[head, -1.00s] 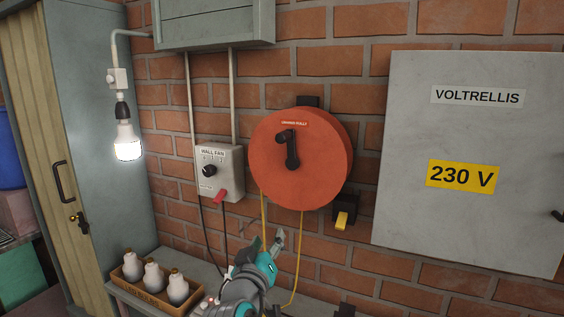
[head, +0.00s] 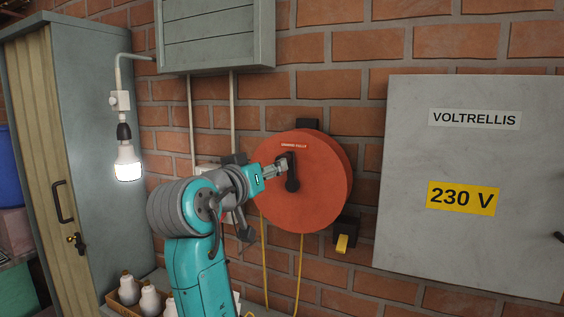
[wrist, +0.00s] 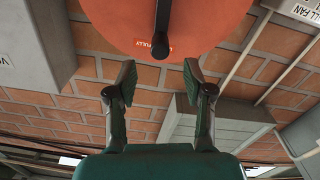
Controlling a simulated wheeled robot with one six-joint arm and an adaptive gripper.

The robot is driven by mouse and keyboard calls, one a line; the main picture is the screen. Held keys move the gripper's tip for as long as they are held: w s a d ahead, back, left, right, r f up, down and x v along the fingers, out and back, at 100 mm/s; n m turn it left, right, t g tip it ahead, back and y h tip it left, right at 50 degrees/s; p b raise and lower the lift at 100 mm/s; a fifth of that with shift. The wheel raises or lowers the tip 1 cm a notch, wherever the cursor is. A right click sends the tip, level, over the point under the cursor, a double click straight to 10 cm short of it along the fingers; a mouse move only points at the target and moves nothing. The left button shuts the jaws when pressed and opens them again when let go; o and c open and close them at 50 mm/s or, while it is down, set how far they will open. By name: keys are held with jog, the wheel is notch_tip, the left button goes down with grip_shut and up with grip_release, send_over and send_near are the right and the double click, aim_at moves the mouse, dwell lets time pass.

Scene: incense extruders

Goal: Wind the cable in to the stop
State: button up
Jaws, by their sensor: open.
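The orange-red cable reel (head: 315,195) is on the brick wall, with a black crank (head: 292,182) on its face. The crank's knob end is at the upper left of the hub. Yellow cable (head: 299,265) hangs below the reel in two strands. My gripper (head: 282,167) is at the knob end in the head view, partly covering it. In the wrist view the reel (wrist: 190,25) fills the top, and the crank knob (wrist: 160,46) points between my two open fingers (wrist: 158,80). I cannot tell whether they touch it.
A black holder with a yellow piece (head: 342,243) is below the reel at right. The grey 230 V cabinet (head: 470,155) stands to the right. The wall fan box (head: 207,172) is mostly hidden behind my arm. A crate of bottles (head: 140,297) sits on the bench at lower left.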

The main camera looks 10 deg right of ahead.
aim_at(287, 174)
jog(key=x, duration=0.7)
jog(key=shift+w+d, duration=0.15)
jog(key=shift+w, duration=0.1)
grip_shut()
